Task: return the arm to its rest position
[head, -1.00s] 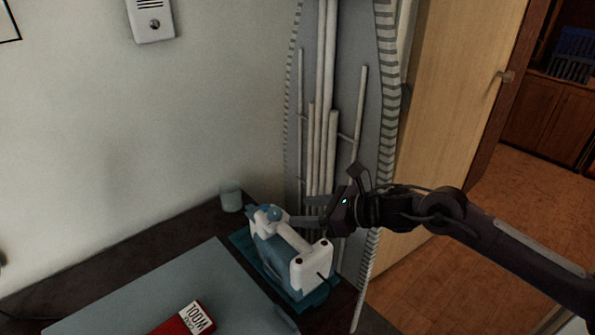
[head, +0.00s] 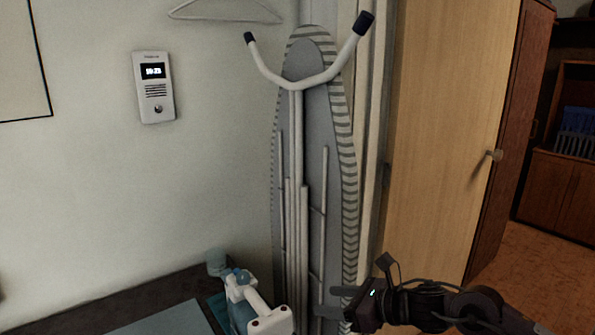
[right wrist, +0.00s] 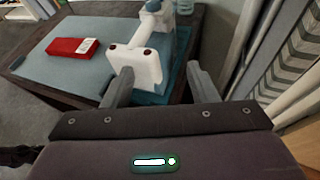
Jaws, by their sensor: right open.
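My right gripper (head: 330,302) shows at the bottom of the head view, in front of the lower part of the ironing board. In the right wrist view its two fingers (right wrist: 158,88) are apart with nothing between them. A white and blue iron (head: 256,308) stands just left of the gripper in the head view, with a gap between them. In the right wrist view the iron (right wrist: 140,66) is ahead, beyond the fingers, on a blue base. My left gripper is in neither view.
A grey ironing board (head: 312,150) leans upright at the wall beside a wooden door (head: 440,120). The dark table (head: 60,312) carries a grey-blue mat (right wrist: 70,65), a red box (right wrist: 72,47) and a small cup (head: 217,263). Open floor (head: 550,250) lies at right.

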